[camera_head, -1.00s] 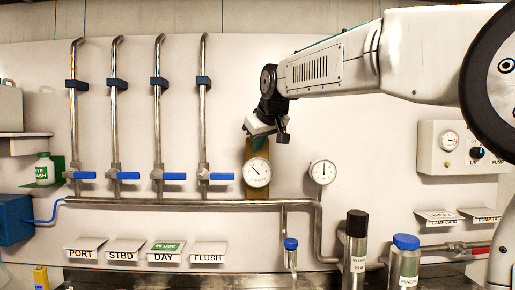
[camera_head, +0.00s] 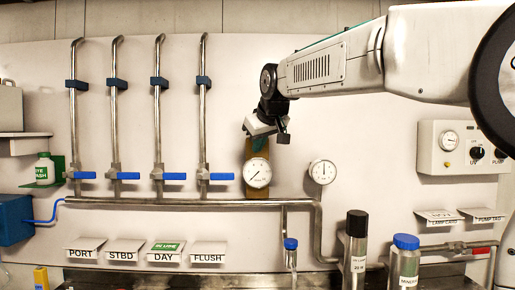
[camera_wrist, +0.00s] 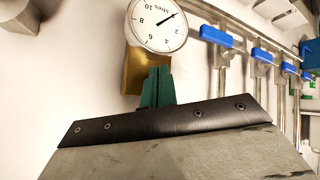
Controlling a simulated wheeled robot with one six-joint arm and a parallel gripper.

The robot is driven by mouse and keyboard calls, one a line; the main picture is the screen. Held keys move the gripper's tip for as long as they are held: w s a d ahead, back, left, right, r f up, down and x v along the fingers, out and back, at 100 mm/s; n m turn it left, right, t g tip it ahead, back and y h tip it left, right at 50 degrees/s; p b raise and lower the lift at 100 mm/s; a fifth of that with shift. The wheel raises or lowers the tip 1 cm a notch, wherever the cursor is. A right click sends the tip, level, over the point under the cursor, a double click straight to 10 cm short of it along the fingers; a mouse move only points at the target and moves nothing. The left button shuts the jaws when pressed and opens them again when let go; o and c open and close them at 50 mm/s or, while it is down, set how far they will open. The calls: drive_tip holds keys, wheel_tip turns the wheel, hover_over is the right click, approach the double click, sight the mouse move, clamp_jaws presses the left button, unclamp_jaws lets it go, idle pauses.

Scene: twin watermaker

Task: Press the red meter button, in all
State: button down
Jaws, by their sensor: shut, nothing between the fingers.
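The meter is a round white dial (camera_head: 257,173) marked in litres on a brass block (camera_head: 249,152), at mid-panel in the head view. In the wrist view the dial (camera_wrist: 158,22) is at the top, with the brass block (camera_wrist: 133,70) below it. The needle points between the 10 and the 2. My gripper (camera_head: 258,143) is at the top of the block, just above the dial. Its green fingers (camera_wrist: 157,88) are together and empty, in front of the block. I cannot tell whether they touch it. No red button shows; the fingers may hide it.
A second gauge (camera_head: 323,172) sits to the right. Several pipes with blue-handled valves (camera_head: 173,176) stand left of the meter. A horizontal pipe (camera_head: 150,202) runs below. Bottles (camera_head: 405,258) stand at the front right, and a control box (camera_head: 452,147) hangs at the right.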

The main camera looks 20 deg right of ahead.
drive_tip(key=shift+s+a, duration=0.1)
drive_tip(key=shift+s, duration=0.2)
drive_tip(key=shift+s+a, duration=0.25)
drive_tip(key=shift+s, duration=0.55)
drive_tip(key=shift+s+a, duration=0.25)
drive_tip(key=shift+s, duration=0.55)
drive_tip(key=shift+s+a, duration=0.25)
drive_tip(key=shift+s, duration=0.55)
drive_tip(key=s+d+f+m+g, duration=0.1)
drive_tip(key=s+f+g, duration=0.3)
drive_tip(key=s+f, duration=1)
drive_tip(key=s+d+f+m+g, duration=0.2)
drive_tip(key=s+f, duration=1.2)
drive_tip(key=s, duration=0.8)
drive_tip(key=shift+d+f+m+g, duration=0.3)
drive_tip(key=shift+m+g, duration=0.2)
drive_tip(key=shift+g, duration=0.6)
drive_tip(key=shift+d, duration=0.1)
